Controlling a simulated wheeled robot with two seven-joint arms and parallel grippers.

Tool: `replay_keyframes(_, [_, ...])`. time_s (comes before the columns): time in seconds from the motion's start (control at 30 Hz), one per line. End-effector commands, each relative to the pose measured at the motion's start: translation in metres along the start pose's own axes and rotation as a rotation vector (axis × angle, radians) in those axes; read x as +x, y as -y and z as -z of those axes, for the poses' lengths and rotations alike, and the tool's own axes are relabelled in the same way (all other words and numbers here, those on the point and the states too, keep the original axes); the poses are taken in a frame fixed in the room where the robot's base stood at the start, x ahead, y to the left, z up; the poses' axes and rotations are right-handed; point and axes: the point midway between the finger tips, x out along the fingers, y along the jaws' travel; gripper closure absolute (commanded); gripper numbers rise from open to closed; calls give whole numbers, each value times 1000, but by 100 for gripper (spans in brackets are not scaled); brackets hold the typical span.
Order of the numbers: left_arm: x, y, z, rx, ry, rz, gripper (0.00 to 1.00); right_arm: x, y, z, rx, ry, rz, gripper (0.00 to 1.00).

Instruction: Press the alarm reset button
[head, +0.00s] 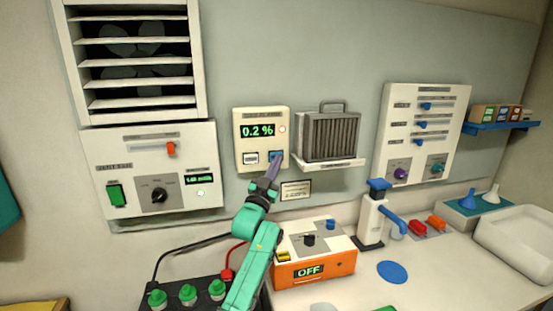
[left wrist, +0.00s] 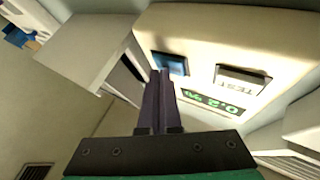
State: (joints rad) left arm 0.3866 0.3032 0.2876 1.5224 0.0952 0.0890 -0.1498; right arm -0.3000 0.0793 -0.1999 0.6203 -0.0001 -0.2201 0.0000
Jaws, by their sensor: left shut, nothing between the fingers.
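The alarm panel (head: 262,114) is a cream box on the wall with a green display (head: 257,130) reading 0.2 %. Below the display are a white button (head: 250,158) on the left and a blue button (head: 276,154) on the right. In the left wrist view the white button (left wrist: 242,79) is marked TEST, and the blue button (left wrist: 172,63) shows beside my fingertips. My left gripper (head: 277,162) is shut and empty, its tips at the lower edge of the blue button. I cannot tell whether they touch it. The tips also show in the left wrist view (left wrist: 159,73). My right gripper is not in view.
A ribbed grey heater-like unit (head: 327,136) on a white shelf stands just right of the panel. A control box with a black knob (head: 158,195) is at left. An orange box (head: 312,268) reading OFF and a blue-topped dispenser (head: 376,215) stand on the counter below.

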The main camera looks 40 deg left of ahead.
Motion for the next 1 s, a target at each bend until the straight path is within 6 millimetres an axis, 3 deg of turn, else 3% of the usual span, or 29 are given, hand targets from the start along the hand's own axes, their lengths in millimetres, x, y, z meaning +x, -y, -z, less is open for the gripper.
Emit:
replay_keyframes(0.63, [2, 2, -1, 0, 1, 0, 100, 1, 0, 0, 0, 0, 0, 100])
replay_keyframes(1.0, [-9, -7, 6, 0, 1, 0, 100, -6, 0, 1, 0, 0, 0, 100])
